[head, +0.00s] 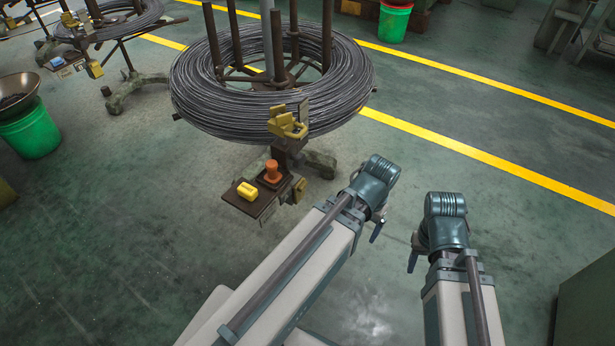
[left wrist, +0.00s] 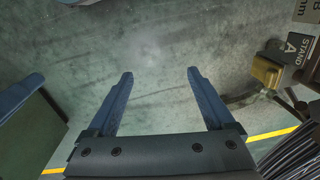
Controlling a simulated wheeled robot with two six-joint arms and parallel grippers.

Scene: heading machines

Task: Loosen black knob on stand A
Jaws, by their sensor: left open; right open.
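Stand A stands at the upper middle of the head view, carrying a large wire coil (head: 270,85). A yellow clamp-like part (head: 287,122) sits at its front rim, and a small tray (head: 262,203) below holds an orange knob-like piece and a yellow block. I cannot make out a black knob. In the left wrist view the "STAND A" sign (left wrist: 299,47) is at upper right, beside a yellow part (left wrist: 266,72). My left gripper (left wrist: 160,75) is open and empty, apart from the stand. My right gripper (head: 412,260) is open, right of the left arm; its fingers are mostly hidden.
A second coil stand (head: 110,22) is at the upper left. A green bucket (head: 30,133) stands at the left, and another green bucket (head: 394,22) at the back. Yellow lines (head: 480,155) cross the green floor. The floor between stand and arms is clear.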

